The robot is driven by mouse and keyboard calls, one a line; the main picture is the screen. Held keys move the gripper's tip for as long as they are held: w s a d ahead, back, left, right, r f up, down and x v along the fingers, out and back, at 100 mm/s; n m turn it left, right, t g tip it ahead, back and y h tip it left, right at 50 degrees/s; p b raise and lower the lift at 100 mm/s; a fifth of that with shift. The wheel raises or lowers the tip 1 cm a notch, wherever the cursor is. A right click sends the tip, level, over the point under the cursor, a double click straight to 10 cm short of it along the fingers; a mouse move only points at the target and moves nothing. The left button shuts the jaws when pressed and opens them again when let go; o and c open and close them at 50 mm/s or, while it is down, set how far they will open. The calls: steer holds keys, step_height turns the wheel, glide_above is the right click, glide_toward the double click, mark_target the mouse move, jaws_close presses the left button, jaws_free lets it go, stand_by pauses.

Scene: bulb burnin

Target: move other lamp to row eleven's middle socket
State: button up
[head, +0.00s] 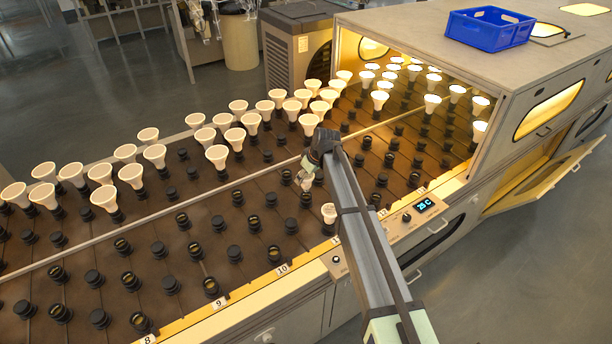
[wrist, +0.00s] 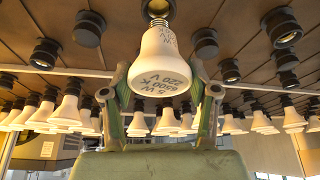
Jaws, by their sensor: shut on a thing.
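My gripper (head: 307,178) is shut on a white lamp (wrist: 163,85), which the wrist view shows large between the two fingers. Its metal screw base points to the top edge of that view, with threads showing. In the head view the gripper hides most of this lamp. Just below the gripper is the middle socket (head: 306,199) of the row after 10, which I take for row eleven. Whether the base touches this socket cannot be told. Another lamp (head: 328,212) stands upright in that row's front socket, near the edge.
Black sockets, mostly empty, surround the gripper on the brown bed (head: 215,265). Beyond a thin rail (head: 100,238), many white lamps stand in rows. At the right is a lit oven housing (head: 400,35) with a blue crate (head: 488,30) on top. A control panel (head: 424,206) lies right of my arm.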

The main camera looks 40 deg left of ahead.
steer(key=shift+f, duration=0.2)
steer(key=shift+f+b, duration=0.3)
steer(key=shift+f, duration=0.05)
steer(key=shift+f+b, duration=0.8)
steer(key=shift+f, duration=0.65)
steer(key=o, duration=1.2)
steer(key=shift+o, duration=0.2)
steer(key=v, duration=1.2)
